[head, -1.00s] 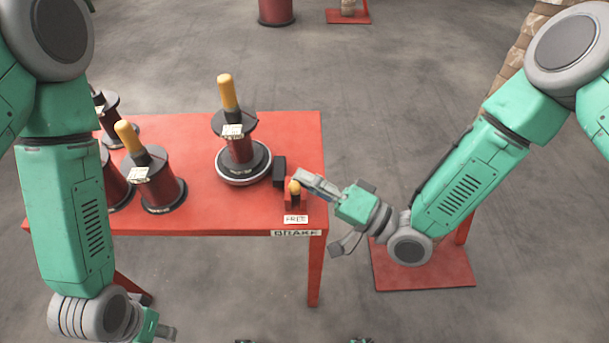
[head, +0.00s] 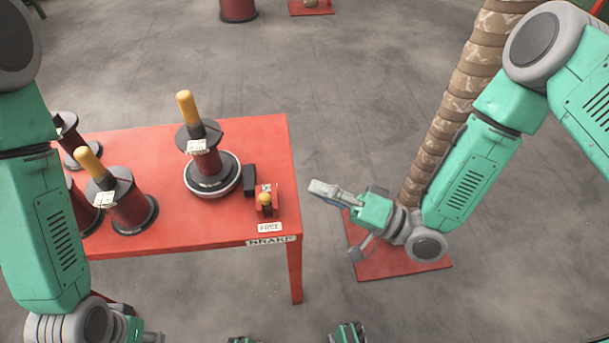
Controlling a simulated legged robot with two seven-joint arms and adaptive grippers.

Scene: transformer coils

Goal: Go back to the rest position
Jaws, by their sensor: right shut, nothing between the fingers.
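My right gripper (head: 318,190) is off the right edge of the red table (head: 230,222), in free air over the floor. Its fingers are shut with nothing between them, and it stands apart from the small brake lever with the yellow knob (head: 264,198) on the table's right side. My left arm comes down at the left side of the head view. Only a small part of my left gripper (head: 152,337) shows at the bottom edge, and its fingers cannot be made out.
A coil with a yellow handle (head: 187,107) stands on a round turntable (head: 212,186). More coils (head: 128,205) stand at the table's left. A tall wrapped column (head: 447,115) on a red base (head: 385,262) rises behind my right arm. Floor between table and base is clear.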

